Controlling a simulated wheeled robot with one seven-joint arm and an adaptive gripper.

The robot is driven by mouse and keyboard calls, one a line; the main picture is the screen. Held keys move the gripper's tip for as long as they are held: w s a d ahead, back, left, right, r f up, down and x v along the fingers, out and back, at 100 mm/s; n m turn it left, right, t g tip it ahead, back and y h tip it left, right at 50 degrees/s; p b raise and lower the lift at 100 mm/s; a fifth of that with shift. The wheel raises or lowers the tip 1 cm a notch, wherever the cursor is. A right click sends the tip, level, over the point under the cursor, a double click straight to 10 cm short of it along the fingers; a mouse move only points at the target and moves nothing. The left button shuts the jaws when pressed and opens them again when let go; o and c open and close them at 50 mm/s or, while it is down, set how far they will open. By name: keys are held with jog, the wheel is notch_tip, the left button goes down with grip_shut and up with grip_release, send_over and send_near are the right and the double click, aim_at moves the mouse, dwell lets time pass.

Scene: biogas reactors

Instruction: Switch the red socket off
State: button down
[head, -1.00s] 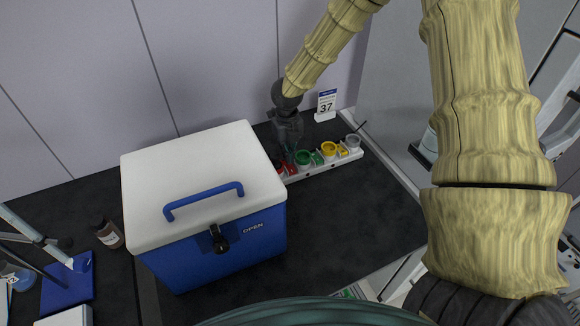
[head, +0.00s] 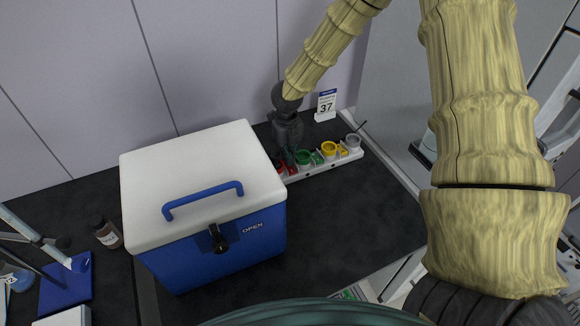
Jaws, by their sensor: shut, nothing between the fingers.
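A white power strip (head: 322,168) lies on the dark bench behind and right of the cooler box. It carries a red socket (head: 280,166) at its left end, then a green socket (head: 303,158), a yellow socket (head: 329,149) and a grey socket (head: 353,141). A red switch (head: 292,169) sits just right of the red socket. My gripper (head: 290,157) is shut and empty, pointing down at the red end of the strip. Its fingertips are dark and partly cover the red socket and switch. I cannot tell whether they touch the switch.
A blue cooler box (head: 240,246) with a white lid stands close to the left of the strip. A brown bottle (head: 107,233) is left of the cooler. The bench right of the cooler is clear.

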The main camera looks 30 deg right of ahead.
jog(key=shift+f, duration=0.55)
dwell(0.4)
jog(key=shift+r, duration=0.2)
jog(key=shift+r+p, duration=2.45)
jog(key=shift+r, duration=0.9)
